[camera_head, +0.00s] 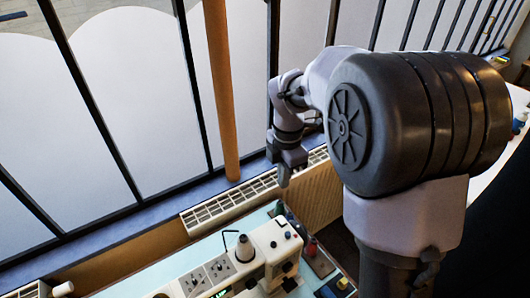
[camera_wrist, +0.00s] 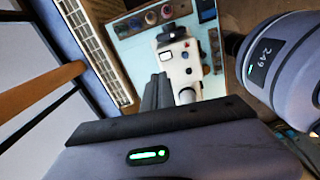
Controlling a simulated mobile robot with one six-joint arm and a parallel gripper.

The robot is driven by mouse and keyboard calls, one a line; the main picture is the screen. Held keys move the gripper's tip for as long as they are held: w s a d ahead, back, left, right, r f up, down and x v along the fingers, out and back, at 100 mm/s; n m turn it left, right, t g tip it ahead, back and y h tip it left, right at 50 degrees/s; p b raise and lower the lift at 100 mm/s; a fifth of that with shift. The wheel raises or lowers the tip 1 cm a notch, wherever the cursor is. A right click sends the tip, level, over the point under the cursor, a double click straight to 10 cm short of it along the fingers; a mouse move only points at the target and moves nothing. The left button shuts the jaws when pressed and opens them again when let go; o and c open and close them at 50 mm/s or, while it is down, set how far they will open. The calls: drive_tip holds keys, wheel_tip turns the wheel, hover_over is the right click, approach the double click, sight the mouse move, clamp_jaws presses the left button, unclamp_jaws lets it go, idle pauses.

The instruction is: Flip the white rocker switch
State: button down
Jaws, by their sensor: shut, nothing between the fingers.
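A white sewing machine (camera_head: 277,243) stands on the pale blue table at the bottom of the head view. It also shows in the wrist view (camera_wrist: 179,58), with small dark and red knobs on its end. I cannot pick out the white rocker switch on it for certain; it is too small or hidden. My gripper (camera_head: 284,180) points down behind the machine, in front of the radiator in the head view. In the wrist view its dark fingers (camera_wrist: 158,80) are together and empty, overlapping the machine's left side in the picture. I see no clear contact with the machine.
A radiator (camera_head: 229,204) runs along the wall below barred windows. An orange-brown pole (camera_head: 221,90) stands left of my gripper. Several thread spools (camera_wrist: 151,17) lie at the table's edge in the wrist view. Bare pale blue tabletop (camera_wrist: 135,55) shows beside the machine.

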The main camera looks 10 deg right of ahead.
sight(281, 216)
drive_tip(key=shift+w+d+f+n, duration=0.1)
drive_tip(key=shift+w+f+n, duration=0.2)
drive_tip(key=shift+n, duration=0.3)
wheel_tip(281, 216, down, 14)
drive_tip(key=b, duration=0.4)
drive_tip(key=shift+f, duration=0.15)
drive_tip(key=shift+s, duration=0.15)
drive_tip(key=shift+s+d+r, duration=0.25)
drive_tip(key=shift+s+r, duration=0.05)
drive_tip(key=shift+s, duration=0.25)
